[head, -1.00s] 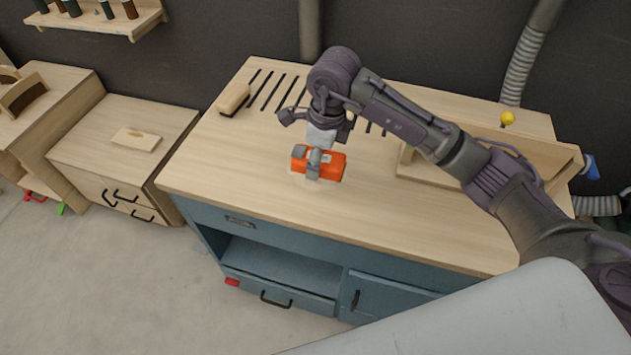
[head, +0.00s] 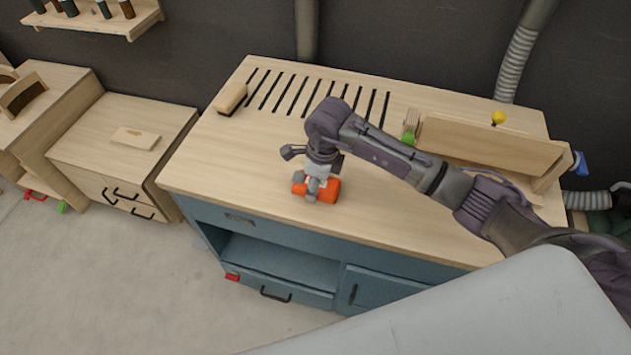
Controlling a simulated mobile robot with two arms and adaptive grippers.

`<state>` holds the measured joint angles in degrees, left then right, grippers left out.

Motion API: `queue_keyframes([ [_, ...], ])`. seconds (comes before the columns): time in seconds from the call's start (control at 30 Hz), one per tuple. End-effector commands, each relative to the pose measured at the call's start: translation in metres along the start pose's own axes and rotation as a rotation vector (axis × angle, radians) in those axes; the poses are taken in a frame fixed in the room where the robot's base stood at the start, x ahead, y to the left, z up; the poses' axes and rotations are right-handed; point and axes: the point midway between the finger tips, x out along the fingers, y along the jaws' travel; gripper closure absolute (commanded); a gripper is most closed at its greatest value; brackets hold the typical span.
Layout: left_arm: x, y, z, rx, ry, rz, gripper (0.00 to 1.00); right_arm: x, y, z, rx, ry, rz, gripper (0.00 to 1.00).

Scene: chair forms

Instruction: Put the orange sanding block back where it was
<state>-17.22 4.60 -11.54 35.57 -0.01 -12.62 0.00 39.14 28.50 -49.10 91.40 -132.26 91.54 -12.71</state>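The orange sanding block (head: 328,190) is over the front part of the wooden worktop (head: 230,160), near its front edge. My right gripper (head: 314,188) points down with its grey fingers across the block and is shut on it. The fingers hide the middle of the block. I cannot tell whether the block touches the worktop or is held just above it. My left gripper is not in view.
A wooden brush (head: 231,98) lies by the dark slots at the worktop's back left. A wooden rack (head: 490,146) and a green-handled brush (head: 409,133) are at the right. A low cabinet with a pale block (head: 135,137) stands left. The worktop's left half is mostly clear.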

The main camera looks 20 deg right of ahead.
Motion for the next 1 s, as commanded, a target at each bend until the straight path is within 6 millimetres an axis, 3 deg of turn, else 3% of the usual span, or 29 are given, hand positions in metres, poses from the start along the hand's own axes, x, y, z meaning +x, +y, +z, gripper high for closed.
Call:
queue_keyframes([
  [0.03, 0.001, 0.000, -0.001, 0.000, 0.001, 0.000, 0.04, 0.001, 0.000, 0.000, 0.000, 0.000, 0.000, 0.35],
  [0.17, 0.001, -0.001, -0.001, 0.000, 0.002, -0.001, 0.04, 0.001, 0.000, 0.000, 0.000, 0.000, 0.000, 0.15],
  [0.57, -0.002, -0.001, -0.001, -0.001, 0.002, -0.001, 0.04, -0.005, 0.000, 0.001, 0.000, -0.001, -0.001, 0.15],
  [0.67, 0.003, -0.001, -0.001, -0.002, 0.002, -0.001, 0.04, -0.018, -0.002, 0.001, -0.001, -0.003, -0.004, 0.15],
  [1.0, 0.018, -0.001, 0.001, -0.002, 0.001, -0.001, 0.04, -0.089, -0.001, 0.001, 0.000, -0.003, -0.005, 0.15],
])
